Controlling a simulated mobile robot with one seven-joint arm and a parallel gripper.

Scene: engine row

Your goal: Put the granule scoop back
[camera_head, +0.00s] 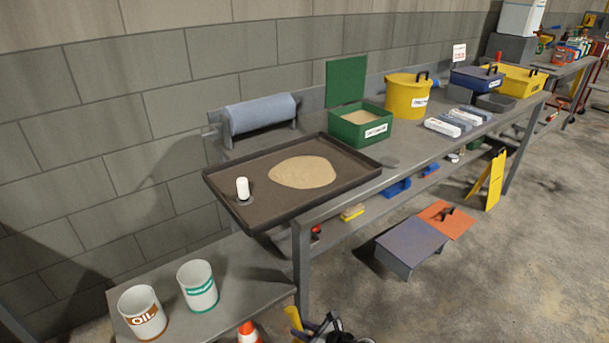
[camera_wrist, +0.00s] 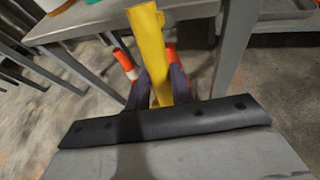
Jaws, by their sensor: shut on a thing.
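A yellow handle-like piece (camera_wrist: 150,40), which looks like the granule scoop, is between the dark fingers of my gripper (camera_wrist: 158,88) in the wrist view. My gripper is shut on it; its far end is not clear. In the head view the yellow piece (camera_head: 294,318) shows at the bottom edge, below the bench front. The green granule box (camera_head: 360,128), its lid standing open, holds tan granules on the bench. A patch of tan granules (camera_head: 303,172) lies in the dark tray (camera_head: 225,192) left of the box.
A white cylinder (camera_head: 242,188) stands in the tray. A blue roll (camera_head: 260,113) is behind it. Two white buckets (camera_head: 142,318) stand on a low bench, with an orange-and-white cone (camera_head: 248,333) near it.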

